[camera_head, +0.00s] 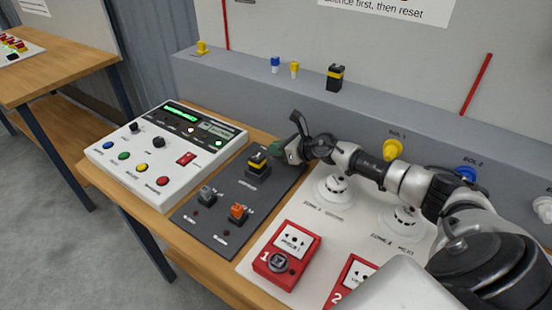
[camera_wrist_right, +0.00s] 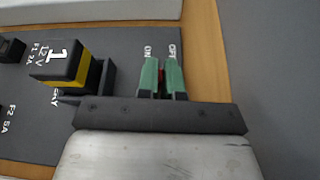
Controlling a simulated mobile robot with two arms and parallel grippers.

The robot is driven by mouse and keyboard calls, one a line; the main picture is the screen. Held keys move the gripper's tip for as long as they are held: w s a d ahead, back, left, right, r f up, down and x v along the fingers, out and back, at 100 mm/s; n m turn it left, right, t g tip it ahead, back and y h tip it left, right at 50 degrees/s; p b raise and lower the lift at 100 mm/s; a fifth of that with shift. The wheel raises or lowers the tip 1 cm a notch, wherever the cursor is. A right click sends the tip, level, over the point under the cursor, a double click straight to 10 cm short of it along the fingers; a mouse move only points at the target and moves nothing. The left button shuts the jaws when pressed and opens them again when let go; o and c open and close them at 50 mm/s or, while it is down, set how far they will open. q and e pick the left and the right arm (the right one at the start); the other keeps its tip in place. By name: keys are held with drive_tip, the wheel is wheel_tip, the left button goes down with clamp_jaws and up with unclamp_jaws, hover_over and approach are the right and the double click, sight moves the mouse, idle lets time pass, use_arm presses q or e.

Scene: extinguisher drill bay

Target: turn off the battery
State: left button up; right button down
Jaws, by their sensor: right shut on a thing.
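The dark panel (camera_head: 228,208) lies on the wooden bench and carries the black-and-yellow battery block (camera_head: 258,164), marked 12 V in the right wrist view (camera_wrist_right: 72,66). At the panel's far right corner, my right gripper (camera_head: 278,149) hides the switch in the head view. In the right wrist view, the green fingertips of my right gripper (camera_wrist_right: 162,78) are shut on a small red switch lever (camera_wrist_right: 161,74), mostly hidden between them. The labels ON and OFF show just beyond the fingertips. I cannot tell the lever's exact position. My left gripper is not in view.
A white control box (camera_head: 165,150) with buttons stands left of the panel. A grey fuse (camera_head: 206,194) and an orange fuse (camera_head: 238,212) sit on the panel. A white board (camera_head: 322,240) with detectors and red call points lies under my right arm. A grey ledge (camera_head: 240,88) runs behind.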

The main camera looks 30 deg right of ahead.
drive_tip(key=shift+w+d+f+m+g+y+b, duration=0.15)
drive_tip(key=shift+d+m+g+y+b, duration=0.2)
drive_tip(key=shift+m+y+b, duration=0.55)
drive_tip(key=shift+d, duration=0.1)
drive_tip(key=c, duration=1.3)
unclamp_jaws()
wheel_tip(320, 180, up, 4)
drive_tip(key=p, duration=0.3)
drive_tip(key=shift+r, duration=0.2)
drive_tip(key=shift+a+r+p+v, duration=0.25)
drive_tip(key=shift+r+v, duration=0.1)
drive_tip(key=shift+v, duration=1.85)
drive_tip(key=shift+a+r+p+v, duration=0.15)
drive_tip(key=shift+a+r+v, duration=0.2)
drive_tip(key=shift+v, duration=1.8)
drive_tip(key=shift+a+r+p+v, duration=0.2)
drive_tip(key=shift+r+v, duration=0.2)
drive_tip(key=shift+v, duration=1.8)
